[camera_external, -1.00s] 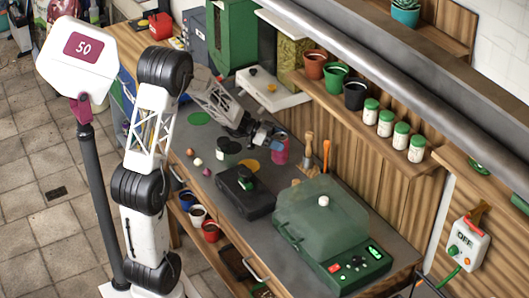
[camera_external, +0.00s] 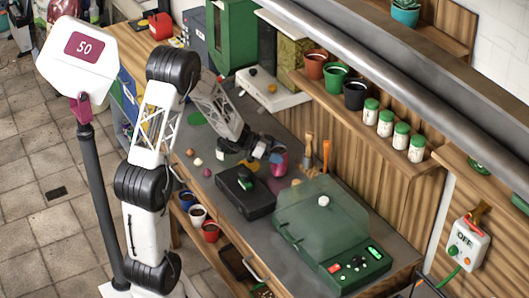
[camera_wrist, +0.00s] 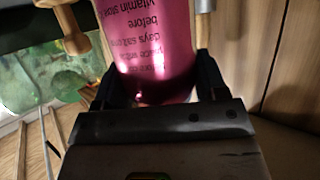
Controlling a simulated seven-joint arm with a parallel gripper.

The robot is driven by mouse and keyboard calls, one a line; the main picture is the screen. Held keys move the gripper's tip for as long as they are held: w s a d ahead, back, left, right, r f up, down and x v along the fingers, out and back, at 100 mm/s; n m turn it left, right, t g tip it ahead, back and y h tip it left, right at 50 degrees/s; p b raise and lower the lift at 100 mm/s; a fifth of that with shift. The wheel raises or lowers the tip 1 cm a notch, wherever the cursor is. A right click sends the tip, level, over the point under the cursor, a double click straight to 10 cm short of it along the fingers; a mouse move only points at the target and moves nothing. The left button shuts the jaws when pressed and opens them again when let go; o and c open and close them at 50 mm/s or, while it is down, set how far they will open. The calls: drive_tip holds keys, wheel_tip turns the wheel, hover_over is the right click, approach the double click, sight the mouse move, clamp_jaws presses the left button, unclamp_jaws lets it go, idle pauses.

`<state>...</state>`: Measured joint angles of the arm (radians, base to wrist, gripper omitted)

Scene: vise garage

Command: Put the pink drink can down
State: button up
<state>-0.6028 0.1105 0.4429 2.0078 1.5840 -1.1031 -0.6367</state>
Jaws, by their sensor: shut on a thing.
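The pink drink can (camera_external: 280,165) is at the end of my gripper (camera_external: 270,155), over the back part of the grey workbench near the wooden back wall. In the wrist view the pink can (camera_wrist: 150,45) fills the space between the two dark fingers of my gripper (camera_wrist: 152,88), with dark printed text upside down on its side. My gripper is shut on it. Whether the can's base touches the bench is hidden from me.
A black box (camera_external: 245,194) and a green machine with a clear lid (camera_external: 322,225) stand nearer the front. A brush (camera_external: 308,148) and an orange-handled tool (camera_external: 326,155) stand to the right of the can. Pots and green-capped jars line the shelf (camera_external: 360,133) above.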

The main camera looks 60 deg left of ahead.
drive_tip(key=shift+f, duration=0.3)
drive_tip(key=shift+f, duration=0.15)
drive_tip(key=o, duration=1.1)
drive_tip(key=shift+r, duration=0.2)
drive_tip(key=v, duration=1.2)
